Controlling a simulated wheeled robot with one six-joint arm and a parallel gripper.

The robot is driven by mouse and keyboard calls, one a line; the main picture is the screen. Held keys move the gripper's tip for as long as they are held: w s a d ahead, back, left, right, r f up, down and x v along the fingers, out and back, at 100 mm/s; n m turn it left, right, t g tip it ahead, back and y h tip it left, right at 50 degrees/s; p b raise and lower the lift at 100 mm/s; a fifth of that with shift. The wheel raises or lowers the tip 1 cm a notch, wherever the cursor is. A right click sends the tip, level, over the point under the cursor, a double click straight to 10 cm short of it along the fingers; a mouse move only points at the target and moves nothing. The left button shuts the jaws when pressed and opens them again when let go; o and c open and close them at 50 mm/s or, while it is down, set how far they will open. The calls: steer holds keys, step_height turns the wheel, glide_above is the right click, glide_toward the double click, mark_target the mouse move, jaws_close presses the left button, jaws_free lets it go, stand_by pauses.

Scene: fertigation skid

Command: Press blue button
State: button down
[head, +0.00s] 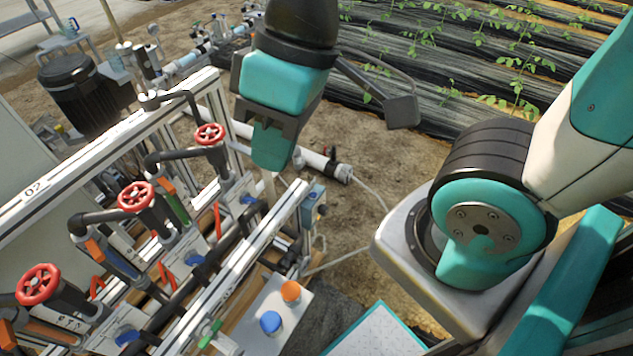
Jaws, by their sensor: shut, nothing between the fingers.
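A round blue button-like top (270,323) sits on a pale grey plate (262,346) at the bottom centre. An orange one (290,291) of similar shape stands just behind it. My gripper (270,158) hangs pointing down at the upper centre, shut and empty. In the picture it is well above the blue top and apart from it. Smaller blue parts also show on the skid's plates, one at the near valve (127,337), one at the middle valve (194,258) and one at the far valve (248,198); their kind is hard to tell.
Several red handwheels (136,196) and dark pipes stand along the skid's frame (110,160) at left. A blue-grey box (313,204) is fixed at the frame's right end. A white pipe (322,164) lies behind my gripper. Bare soil (365,215) lies right of the skid.

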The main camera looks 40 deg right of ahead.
steer(key=shift+f, duration=0.1)
steer(key=m+h+b, duration=0.4)
steer(key=m+b, duration=1.2)
steer(key=m, duration=0.5)
glide_above(313, 194)
step_height(313, 194, down, 33)
step_height(313, 194, down, 14)
steer(key=b, duration=0.2)
steer(key=shift+b, duration=0.4)
